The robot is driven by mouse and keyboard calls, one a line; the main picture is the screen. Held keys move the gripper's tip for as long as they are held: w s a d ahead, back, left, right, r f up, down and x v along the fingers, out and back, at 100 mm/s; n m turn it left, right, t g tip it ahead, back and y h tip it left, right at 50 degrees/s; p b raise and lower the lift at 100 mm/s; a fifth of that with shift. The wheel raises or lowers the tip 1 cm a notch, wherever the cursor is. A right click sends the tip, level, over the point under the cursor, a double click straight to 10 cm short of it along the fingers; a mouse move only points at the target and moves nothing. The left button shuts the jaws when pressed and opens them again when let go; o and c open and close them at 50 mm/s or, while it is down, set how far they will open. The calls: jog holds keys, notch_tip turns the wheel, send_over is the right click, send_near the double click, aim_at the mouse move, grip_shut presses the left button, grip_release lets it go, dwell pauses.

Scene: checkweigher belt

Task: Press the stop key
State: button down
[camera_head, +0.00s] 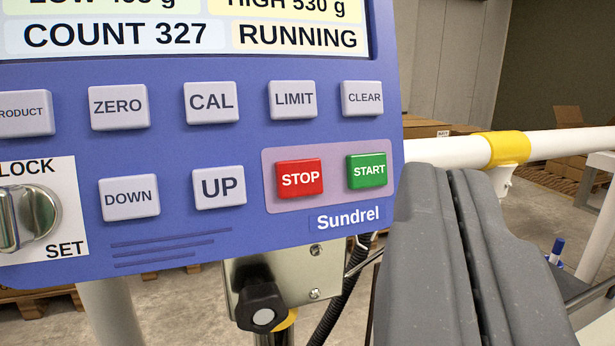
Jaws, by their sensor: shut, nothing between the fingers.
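The red STOP key (299,179) sits on the lower right of the blue control panel (215,245). The green START key (367,171) is just to its right, on the same pale purple patch. The display (125,37) above the keys reads COUNT 327 and RUNNING. My gripper (457,178) is shut and empty, its two grey fingers side by side at the lower right of the view. The fingertips appear just right of the panel's right edge, to the right of both keys. Whether they touch the panel cannot be told. The STOP key is fully visible.
Grey keys surround STOP, including UP (219,187), CAL (211,102) and LIMIT (293,99). A LOCK/SET key switch (30,222) is at the left. A black knob (261,306) is below the panel. A white rail (570,141) with a yellow collar (503,148) runs behind my fingers.

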jog(key=p, duration=0.3)
send_near(320, 160)
jog(key=shift+d+r+x, duration=0.15)
jog(key=shift+x, duration=1.1)
jog(key=shift+d+r+x, duration=0.1)
jog(key=shift+d+x, duration=0.05)
jog(key=shift+x, duration=1.15)
jog(key=shift+s, duration=0.1)
jog(key=shift+w+a, duration=0.15)
jog(key=shift+w, duration=0.1)
jog(key=shift+w+a+f+p, duration=0.15)
jog(key=shift+w+p, duration=0.15)
jog(key=shift+p, duration=0.1)
dwell(0.6)
jog(key=shift+s, duration=0.1)
jog(key=shift+s+d+r+b, duration=0.2)
jog(key=shift+s+d+b, duration=0.15)
jog(key=shift+s, duration=0.25)
dwell(0.3)
jog(key=shift+s+d+r+b, duration=0.25)
jog(key=shift+s+d+b, duration=0.05)
jog(key=shift+s, duration=0.45)
jog(key=shift+s+d+r+b, duration=0.25)
jog(key=shift+s+d, duration=0.05)
jog(key=shift+s, duration=0.45)
jog(key=shift+s+d+r+b, duration=0.25)
jog(key=shift+s+d+b, duration=0.05)
jog(key=shift+s, duration=0.45)
